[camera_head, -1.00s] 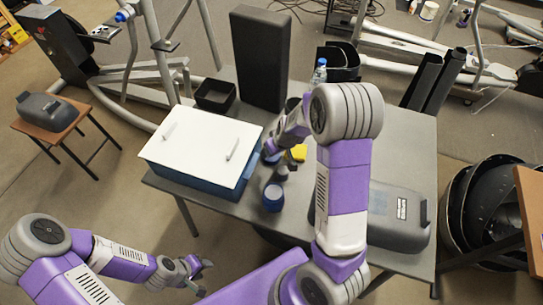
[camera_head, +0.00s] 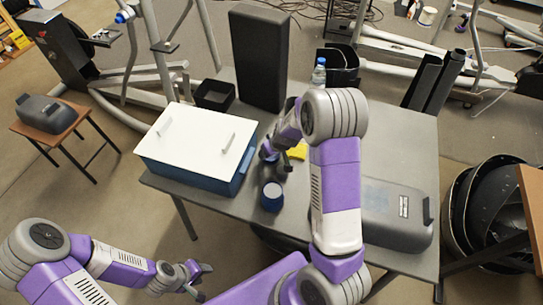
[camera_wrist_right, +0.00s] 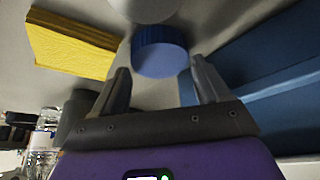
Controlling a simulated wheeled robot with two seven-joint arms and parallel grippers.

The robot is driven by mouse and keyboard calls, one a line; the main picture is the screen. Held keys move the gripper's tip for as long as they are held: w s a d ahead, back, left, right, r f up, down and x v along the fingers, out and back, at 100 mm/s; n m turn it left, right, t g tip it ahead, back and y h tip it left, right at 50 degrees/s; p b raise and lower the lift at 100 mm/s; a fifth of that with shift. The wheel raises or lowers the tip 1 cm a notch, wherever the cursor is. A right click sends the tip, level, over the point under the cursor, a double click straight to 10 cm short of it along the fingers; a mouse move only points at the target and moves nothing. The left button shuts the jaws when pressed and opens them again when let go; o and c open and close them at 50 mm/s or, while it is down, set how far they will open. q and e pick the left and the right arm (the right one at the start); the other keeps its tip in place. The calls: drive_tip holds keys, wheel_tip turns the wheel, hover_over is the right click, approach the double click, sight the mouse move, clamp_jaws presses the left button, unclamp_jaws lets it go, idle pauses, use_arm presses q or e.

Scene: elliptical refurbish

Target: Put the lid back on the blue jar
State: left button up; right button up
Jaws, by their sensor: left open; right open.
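The blue jar (camera_head: 272,197) stands upright near the front edge of the grey table, right of the blue box. My right gripper (camera_head: 275,158) is open behind the jar. In the right wrist view a round blue ribbed piece (camera_wrist_right: 160,52), which looks like the lid, shows between and beyond the open fingers (camera_wrist_right: 160,85), not gripped. A pale round thing (camera_wrist_right: 145,8) is cut off at that view's top edge. My left gripper (camera_head: 203,280) is open and empty, in front of the table.
A blue box with a white top (camera_head: 195,145) stands left of the right gripper. A yellow pad (camera_head: 297,151) lies close on the right; a bottle (camera_head: 319,72) stands behind. A grey casing (camera_head: 397,215) fills the table's right front. A tall dark panel (camera_head: 258,60) stands behind.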

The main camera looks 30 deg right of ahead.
wheel_tip(320, 180, down, 3)
drive_tip(key=shift+r+g, duration=0.1)
drive_tip(key=shift+g, duration=0.2)
drive_tip(key=shift+w+r, duration=0.1)
drive_tip(key=shift+r, duration=0.1)
drive_tip(key=c, duration=0.4)
use_arm(q)
drive_tip(key=shift+w+d+f, duration=0.15)
drive_tip(key=shift+w+f, duration=0.15)
drive_tip(key=shift+w, duration=0.2)
use_arm(e)
drive_tip(key=shift+w+a, duration=0.1)
drive_tip(key=shift+w, duration=0.1)
drive_tip(key=shift+c, duration=1.3)
drive_tip(key=shift+r, duration=0.1)
drive_tip(key=shift+r+p, duration=0.3)
use_arm(q)
wheel_tip(320, 180, up, 4)
drive_tip(key=p, duration=0.4)
drive_tip(key=shift+r, duration=0.25)
use_arm(e)
wheel_tip(320, 180, up, 10)
drive_tip(key=shift+f, duration=0.25)
